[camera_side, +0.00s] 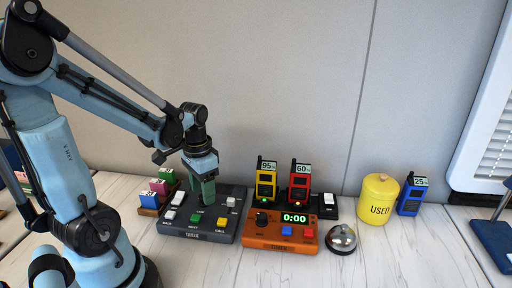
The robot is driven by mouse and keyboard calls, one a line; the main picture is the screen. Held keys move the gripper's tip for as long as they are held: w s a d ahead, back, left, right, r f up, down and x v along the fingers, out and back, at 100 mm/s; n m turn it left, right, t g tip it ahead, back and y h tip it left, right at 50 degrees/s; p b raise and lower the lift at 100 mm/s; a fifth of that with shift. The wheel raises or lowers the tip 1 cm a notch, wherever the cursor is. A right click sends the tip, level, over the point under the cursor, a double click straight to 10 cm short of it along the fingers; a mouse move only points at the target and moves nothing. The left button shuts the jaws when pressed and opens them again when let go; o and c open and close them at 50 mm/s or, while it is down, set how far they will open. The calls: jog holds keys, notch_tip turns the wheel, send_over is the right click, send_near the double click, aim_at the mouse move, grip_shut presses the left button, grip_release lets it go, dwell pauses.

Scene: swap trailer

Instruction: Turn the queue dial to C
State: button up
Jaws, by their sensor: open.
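The queue panel (212,239) is a dark grey box on the table, with white, green and yellow buttons and small white labels. My gripper (204,200) points down over the rear middle of this panel, its green fingers close to the panel top. A dark round part, likely the queue dial (204,211), shows just below the fingers. The fingers cover much of it, so its pointer and setting cannot be read. I cannot tell whether the fingers touch it. The gripper is open.
An orange timer box (281,237) reading 0:00 stands right of the panel, with a silver bell (341,239) beside it. Yellow (266,181) and red (299,183) radios stand behind. A yellow USED canister (378,199) and blue radio (410,195) are farther right. Coloured blocks (159,187) stand left.

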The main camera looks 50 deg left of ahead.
notch_tip(320, 180, up, 11)
dwell(0.6)
jog(key=shift+f, duration=0.1)
jog(key=w+d+f+t, duration=0.1)
jog(key=w+d+t, duration=0.1)
jog(key=d, duration=0.4)
jog(key=w+d+f+t, duration=0.1)
jog(key=w+d+t, duration=0.1)
jog(key=d+t, duration=0.3)
jog(key=shift+w+d+f+m, duration=0.2)
jog(key=shift+d+f+m, duration=0.1)
jog(key=shift+d, duration=0.5)
dwell(0.4)
